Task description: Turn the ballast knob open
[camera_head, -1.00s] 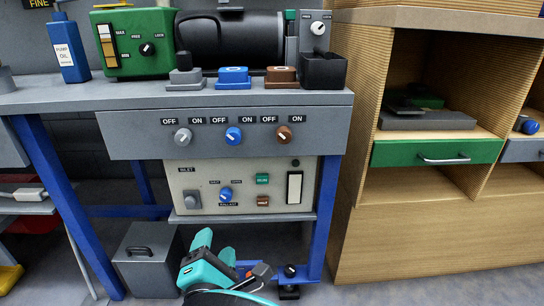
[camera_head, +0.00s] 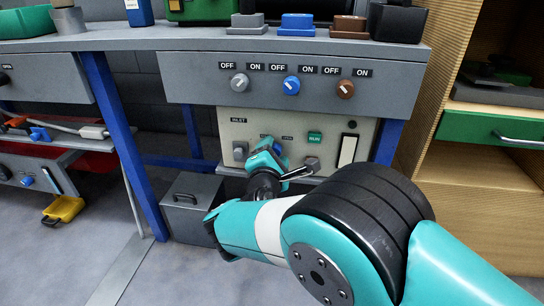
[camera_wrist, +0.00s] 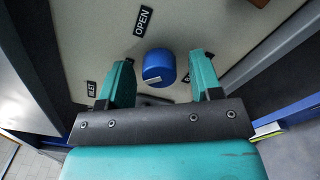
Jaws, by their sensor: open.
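The ballast knob (camera_wrist: 158,66) is a round blue knob on the cream pump panel (camera_head: 233,130). In the wrist view it sits between my two teal fingers, with a gap showing on each side. A pale mark shows on its lower edge. An OPEN label (camera_wrist: 143,21) is above and to the left of it. Another label is partly hidden behind the right finger. My gripper (camera_wrist: 162,60) is open around the knob and holds nothing. In the head view my gripper (camera_head: 272,150) is at the panel and mostly covers the knob.
The grey shelf front above has grey, blue (camera_head: 291,86) and brown OFF/ON knobs. A green RUN button (camera_head: 315,138) and a brown button (camera_head: 313,164) sit right of my gripper. A grey box (camera_head: 190,205) stands below. A blue table leg (camera_head: 388,140) is at the right.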

